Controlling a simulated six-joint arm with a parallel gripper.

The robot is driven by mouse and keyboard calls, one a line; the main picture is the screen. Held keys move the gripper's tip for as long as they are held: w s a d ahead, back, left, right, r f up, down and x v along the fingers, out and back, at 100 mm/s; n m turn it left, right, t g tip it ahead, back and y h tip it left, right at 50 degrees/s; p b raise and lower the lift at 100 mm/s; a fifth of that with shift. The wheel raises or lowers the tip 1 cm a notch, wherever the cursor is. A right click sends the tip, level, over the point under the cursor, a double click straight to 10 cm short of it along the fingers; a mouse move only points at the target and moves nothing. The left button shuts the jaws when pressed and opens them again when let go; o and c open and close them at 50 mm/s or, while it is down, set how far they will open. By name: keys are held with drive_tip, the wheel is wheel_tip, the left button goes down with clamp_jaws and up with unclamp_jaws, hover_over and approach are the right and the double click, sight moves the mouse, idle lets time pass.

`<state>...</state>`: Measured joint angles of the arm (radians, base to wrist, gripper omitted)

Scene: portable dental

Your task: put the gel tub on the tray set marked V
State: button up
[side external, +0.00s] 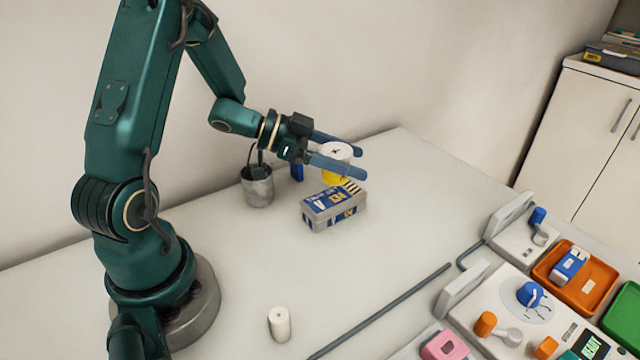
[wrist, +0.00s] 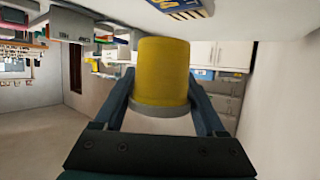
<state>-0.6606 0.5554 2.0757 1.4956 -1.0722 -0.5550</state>
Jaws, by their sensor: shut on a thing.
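The gel tub (side external: 336,178) is yellow with a white lid and stands upright behind the box in the side view. My gripper (side external: 350,158) is shut on it, with one blue-grey finger on each side. In the wrist view, the tub (wrist: 164,72) fills the space between the fingers (wrist: 163,95), upside down in that picture. The box hides the tub's foot in the side view, so I cannot tell whether it touches the table. An orange tray (side external: 545,277) and a green tray (side external: 618,318) are at the right. I cannot make out a V mark on either.
A grey-and-blue box (side external: 333,206) stands close in front of the tub. A grey cup (side external: 258,187) is beside it. A white cylinder (side external: 279,324) stands near the front. A dark bar (side external: 385,310) crosses the table before the white panels. The table's middle is clear.

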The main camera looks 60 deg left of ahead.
drive_tip(key=shift+f, duration=1.8)
drive_tip(key=shift+f, duration=0.15)
drive_tip(key=o, duration=1.4)
drive_tip(key=shift+c, duration=0.2)
drive_tip(key=v, duration=0.7)
drive_tip(key=shift+s+a+r, duration=0.15)
drive_tip(key=shift+s+r, duration=0.05)
drive_tip(key=shift+r, duration=0.05)
